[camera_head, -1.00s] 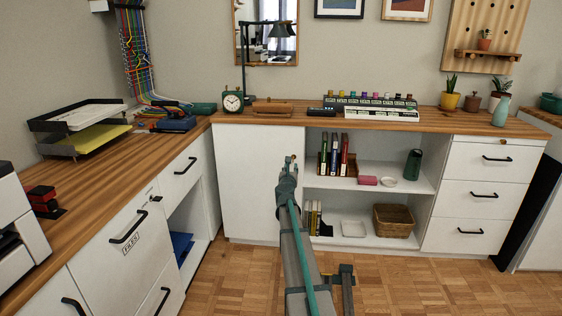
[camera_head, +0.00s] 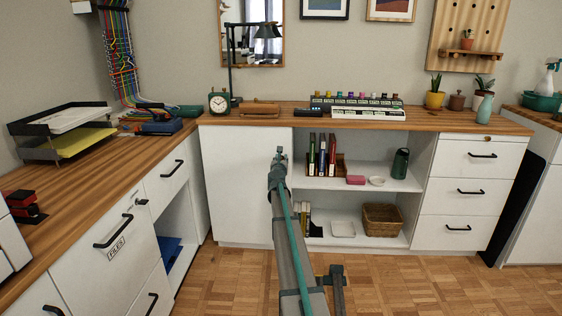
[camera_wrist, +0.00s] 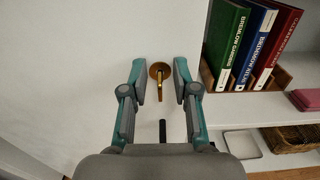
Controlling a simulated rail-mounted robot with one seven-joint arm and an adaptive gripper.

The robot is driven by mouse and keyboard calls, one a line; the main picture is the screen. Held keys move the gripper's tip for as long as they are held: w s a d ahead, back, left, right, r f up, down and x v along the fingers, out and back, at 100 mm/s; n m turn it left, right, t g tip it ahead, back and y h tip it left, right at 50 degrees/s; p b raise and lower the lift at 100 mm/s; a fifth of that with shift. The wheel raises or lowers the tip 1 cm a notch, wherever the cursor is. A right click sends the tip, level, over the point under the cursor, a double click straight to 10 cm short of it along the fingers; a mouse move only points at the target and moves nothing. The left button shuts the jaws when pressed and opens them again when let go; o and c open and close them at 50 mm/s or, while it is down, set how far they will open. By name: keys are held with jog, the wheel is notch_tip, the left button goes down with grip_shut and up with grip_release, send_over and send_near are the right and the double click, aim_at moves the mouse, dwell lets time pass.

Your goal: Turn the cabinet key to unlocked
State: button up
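The white cabinet door (camera_head: 236,190) is closed, left of the open shelves. In the wrist view, a brass key (camera_wrist: 159,72) stands in a round brass plate on this door (camera_wrist: 100,50). Its shaft or bow points down in the picture; I cannot tell the lock state. My gripper (camera_wrist: 159,84) is open, with one finger on each side of the key and a visible gap on both sides. In the head view my gripper (camera_head: 281,154) is at the door's upper right edge and hides the key.
Books (camera_head: 322,156) stand on the shelf just right of my gripper, also in the wrist view (camera_wrist: 250,45). The wooden desktop (camera_head: 215,118) is above the door. A drawer unit (camera_head: 472,190) stands at the right.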

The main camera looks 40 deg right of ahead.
grip_shut()
jog(key=shift+r+n, duration=0.1)
jog(key=shift+n, duration=0.2)
jog(key=shift+w+a+f+n+p, duration=0.1)
jog(key=shift+f+n+p, duration=0.1)
jog(key=shift+n+p, duration=2.55)
jog(key=shift+w+a+f+n+p, duration=0.15)
jog(key=shift+n+p, duration=2.15)
jog(key=shift+n, duration=0.75)
jog(key=shift+w+a+f+n+p, duration=0.1)
jog(key=shift+f+n+p, duration=0.1)
jog(key=shift+n+p, duration=2.55)
jog(key=shift+n, duration=0.25)
